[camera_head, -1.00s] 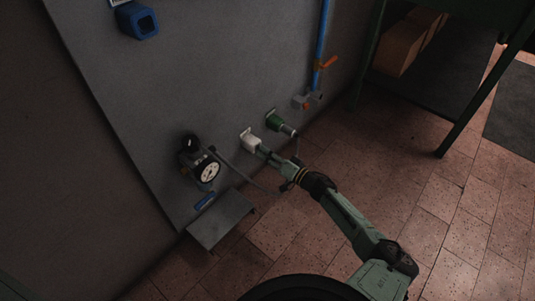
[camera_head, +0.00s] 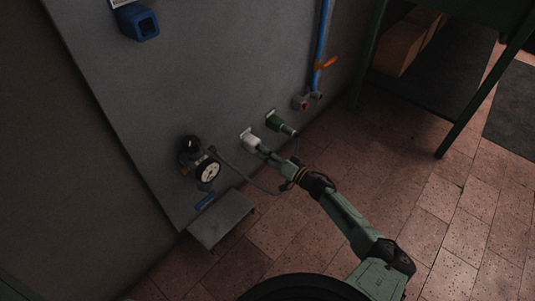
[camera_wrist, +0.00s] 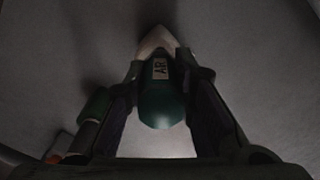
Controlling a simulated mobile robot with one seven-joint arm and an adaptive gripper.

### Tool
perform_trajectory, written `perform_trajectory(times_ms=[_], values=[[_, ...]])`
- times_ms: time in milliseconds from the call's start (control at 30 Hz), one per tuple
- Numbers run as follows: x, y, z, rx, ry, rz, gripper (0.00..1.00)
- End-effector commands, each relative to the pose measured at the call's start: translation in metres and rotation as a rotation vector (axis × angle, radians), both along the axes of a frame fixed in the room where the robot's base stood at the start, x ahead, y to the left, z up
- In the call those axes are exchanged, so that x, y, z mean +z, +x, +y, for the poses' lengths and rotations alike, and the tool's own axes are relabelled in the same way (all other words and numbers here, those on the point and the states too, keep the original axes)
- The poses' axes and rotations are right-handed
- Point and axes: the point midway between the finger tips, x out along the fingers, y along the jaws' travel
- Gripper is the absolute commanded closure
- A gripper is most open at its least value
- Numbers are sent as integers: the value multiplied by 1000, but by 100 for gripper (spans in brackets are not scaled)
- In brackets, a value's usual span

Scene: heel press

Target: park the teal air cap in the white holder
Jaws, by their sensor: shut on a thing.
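The teal air cap (camera_wrist: 162,105), with a white label, is between the two fingers of my gripper (camera_wrist: 162,80) in the wrist view. My gripper is shut on it. The white holder (camera_wrist: 155,40) shows just beyond the cap, and the cap's far end meets or overlaps it. I cannot tell how deep it sits. In the head view the white holder (camera_head: 249,139) is on the grey wall panel, and my gripper (camera_head: 265,152) reaches it from the lower right. The cap is mostly hidden there.
A green holder with a plug (camera_head: 281,123) is close on the right of the white one. A dial gauge (camera_head: 208,172) with a hose is on the left, above a small grey shelf (camera_head: 221,218). A blue pipe with an orange lever (camera_head: 326,63) is at the upper right.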

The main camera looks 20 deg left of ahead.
Motion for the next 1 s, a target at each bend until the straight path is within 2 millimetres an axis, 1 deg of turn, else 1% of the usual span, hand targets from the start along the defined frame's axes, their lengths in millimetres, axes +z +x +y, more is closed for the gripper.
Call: perform_trajectory(times_ms=[600, 633, 900, 1000], values=[[0, 5, 12, 0, 0, 0, 100], [0, 5, 12, -1, -1, 0, 76], [0, 4, 12, 0, 0, 0, 58], [0, 4, 12, 0, 0, 0, 53]])
